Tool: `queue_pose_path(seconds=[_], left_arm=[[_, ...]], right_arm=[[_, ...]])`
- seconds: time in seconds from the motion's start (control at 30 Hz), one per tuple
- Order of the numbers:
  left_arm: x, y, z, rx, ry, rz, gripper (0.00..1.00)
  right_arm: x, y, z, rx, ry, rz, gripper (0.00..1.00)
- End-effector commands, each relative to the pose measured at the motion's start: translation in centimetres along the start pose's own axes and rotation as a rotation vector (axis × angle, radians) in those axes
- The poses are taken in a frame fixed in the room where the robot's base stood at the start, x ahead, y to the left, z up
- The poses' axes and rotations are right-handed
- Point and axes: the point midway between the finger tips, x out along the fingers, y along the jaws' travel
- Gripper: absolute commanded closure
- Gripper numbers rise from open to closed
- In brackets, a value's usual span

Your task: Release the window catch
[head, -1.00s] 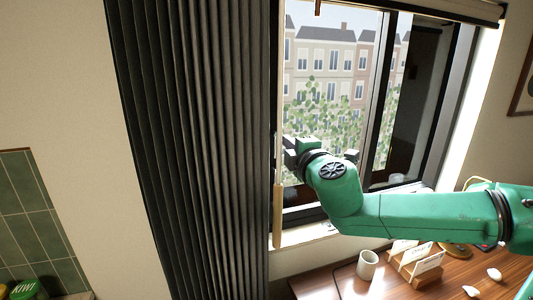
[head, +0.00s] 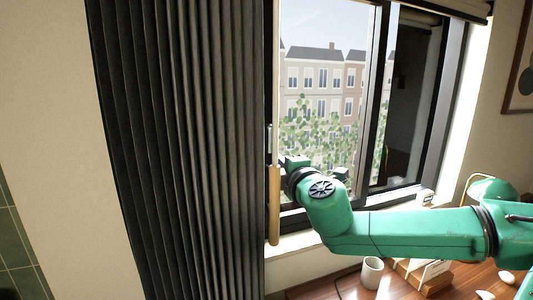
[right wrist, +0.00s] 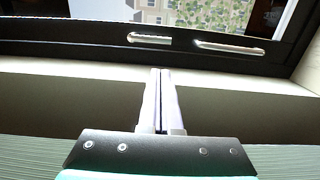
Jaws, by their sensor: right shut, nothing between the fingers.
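The window (head: 325,100) has a dark frame and stands behind my right arm. In the right wrist view, two pale metal fittings sit on its lower rail: a short one (right wrist: 149,39) and a longer bar (right wrist: 230,47). I cannot tell for sure which is the catch. My right gripper (right wrist: 160,72) is shut and empty, its fingertips pointing at the rail from below the short fitting, with a visible gap. In the head view my right gripper (head: 284,168) is by the lower left of the window, and its wrist hides part of the frame. My left gripper is not in view.
A dark pleated curtain (head: 180,150) hangs left of the window. A wooden-ended wand (head: 274,205) hangs close beside my right gripper.

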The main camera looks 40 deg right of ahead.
Motion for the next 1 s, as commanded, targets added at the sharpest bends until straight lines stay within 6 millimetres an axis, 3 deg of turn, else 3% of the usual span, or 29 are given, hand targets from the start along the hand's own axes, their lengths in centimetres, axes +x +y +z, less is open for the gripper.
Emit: queue_pose_path(seconds=[0.17, 0.47, 0.7, 1.0], left_arm=[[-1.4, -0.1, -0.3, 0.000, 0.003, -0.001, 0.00], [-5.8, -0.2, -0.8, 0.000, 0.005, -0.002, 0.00], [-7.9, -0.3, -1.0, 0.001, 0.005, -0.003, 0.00], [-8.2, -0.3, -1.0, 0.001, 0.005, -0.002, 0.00]], right_arm=[[2.0, 0.3, 0.0, 0.002, 0.001, -0.004, 1.00], [7.7, 0.4, 0.2, 0.006, -0.004, -0.009, 1.00], [9.4, 0.6, 0.2, 0.008, -0.002, 0.001, 1.00], [9.9, -0.1, 0.0, -0.002, -0.001, -0.001, 1.00]])
